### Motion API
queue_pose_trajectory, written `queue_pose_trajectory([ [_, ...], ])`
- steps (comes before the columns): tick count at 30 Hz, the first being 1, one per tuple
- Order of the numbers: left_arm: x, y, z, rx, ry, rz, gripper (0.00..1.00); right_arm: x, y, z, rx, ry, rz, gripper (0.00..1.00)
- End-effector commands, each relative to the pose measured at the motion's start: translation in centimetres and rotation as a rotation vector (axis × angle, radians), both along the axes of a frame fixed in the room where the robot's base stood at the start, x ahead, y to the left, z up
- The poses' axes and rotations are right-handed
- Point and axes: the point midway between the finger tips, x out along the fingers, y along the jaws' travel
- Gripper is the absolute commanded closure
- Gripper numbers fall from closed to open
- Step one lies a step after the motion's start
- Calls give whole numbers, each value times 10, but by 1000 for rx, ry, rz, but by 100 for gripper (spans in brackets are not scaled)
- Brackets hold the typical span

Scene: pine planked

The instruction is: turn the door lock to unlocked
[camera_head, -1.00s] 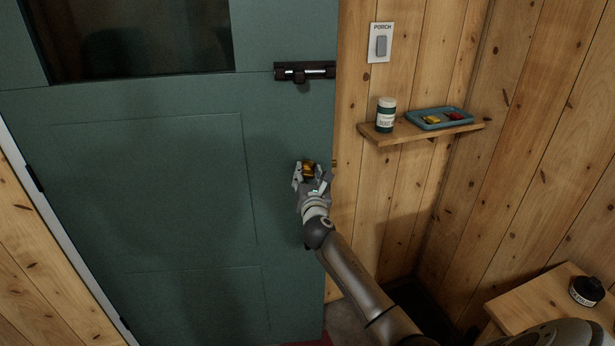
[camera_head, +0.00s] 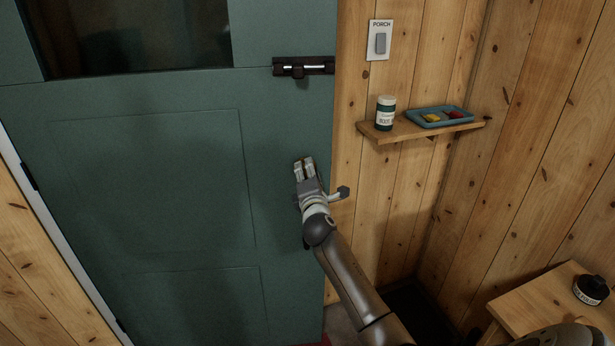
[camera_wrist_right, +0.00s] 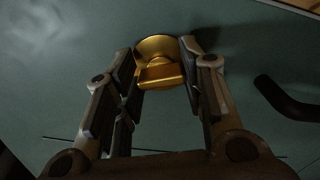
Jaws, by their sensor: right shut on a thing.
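The door lock is a round brass plate with a brass thumb-turn (camera_wrist_right: 162,76), seen in the right wrist view against the teal door (camera_head: 190,200). My right gripper (camera_wrist_right: 164,70) has one finger on each side of the thumb-turn and is shut on it. In the head view, my right gripper (camera_head: 305,165) is at the door's right edge, and its fingers mostly hide the lock. A dark lever handle (camera_wrist_right: 285,98) lies at the right of the wrist view, apart from the fingers. My left gripper is not in view.
A dark slide bolt (camera_head: 303,67) is on the door above my gripper. Right of it are a PORCH switch (camera_head: 380,43) and a wall shelf (camera_head: 425,132) with a jar (camera_head: 385,114) and a blue tray (camera_head: 464,122). A small table (camera_head: 545,299) holds a dark tin (camera_head: 590,289).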

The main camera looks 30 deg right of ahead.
Motion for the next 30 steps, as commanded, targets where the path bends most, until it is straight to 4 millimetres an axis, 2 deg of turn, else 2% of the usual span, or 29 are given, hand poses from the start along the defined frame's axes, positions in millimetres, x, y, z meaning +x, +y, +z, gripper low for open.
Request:
queue_pose_trajectory([
  [6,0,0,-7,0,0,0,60,0,0,-3,157,-79,-1,87],
  [15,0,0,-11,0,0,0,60,0,-1,-2,295,-150,-2,87],
  [30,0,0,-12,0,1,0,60,0,0,-2,346,-176,-1,87],
])
